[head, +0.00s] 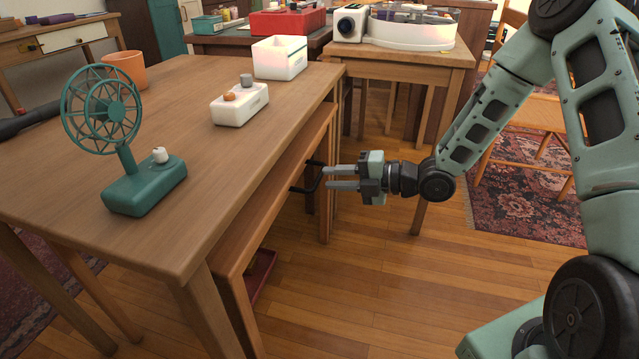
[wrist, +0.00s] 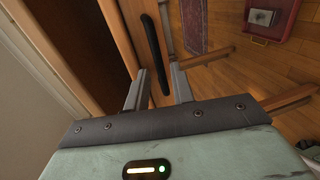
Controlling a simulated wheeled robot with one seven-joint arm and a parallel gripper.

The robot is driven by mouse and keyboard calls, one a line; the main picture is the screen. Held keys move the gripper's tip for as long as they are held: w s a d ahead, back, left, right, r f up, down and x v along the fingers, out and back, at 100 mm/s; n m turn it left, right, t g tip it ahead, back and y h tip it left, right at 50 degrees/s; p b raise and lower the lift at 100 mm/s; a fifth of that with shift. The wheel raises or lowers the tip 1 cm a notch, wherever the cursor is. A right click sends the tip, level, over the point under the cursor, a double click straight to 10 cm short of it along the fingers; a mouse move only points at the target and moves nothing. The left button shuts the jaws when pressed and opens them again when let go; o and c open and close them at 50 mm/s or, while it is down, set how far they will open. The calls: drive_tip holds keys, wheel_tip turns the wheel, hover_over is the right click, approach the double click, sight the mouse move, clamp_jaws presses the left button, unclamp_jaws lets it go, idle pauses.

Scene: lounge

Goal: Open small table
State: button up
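The small wooden table (head: 285,172) sits low along the right side of a larger wooden table, partly under its top. A black bar handle (head: 312,180) is on its outer side; the handle also shows in the wrist view (wrist: 152,45). My gripper (head: 327,178) is open, its two fingers pointing left at the handle. In the wrist view my gripper (wrist: 158,82) has one finger on each side of the handle's near end, with a gap between them. I cannot tell whether either finger touches the handle.
The larger table (head: 180,85) carries a green fan (head: 125,150), a white block with knobs (head: 239,104), a white bin (head: 280,58) and an orange pot (head: 124,70). A red tray (head: 262,272) lies low beneath. Another table (head: 400,62) stands behind. Floor (head: 370,275) is clear in front.

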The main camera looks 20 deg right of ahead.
sight(320, 176)
drive_tip(key=shift+b+x, duration=0.4)
drive_tip(key=shift+x, duration=1.7)
drive_tip(key=shift+c, duration=0.2)
clamp_jaws()
drive_tip(key=shift+d, duration=0.1)
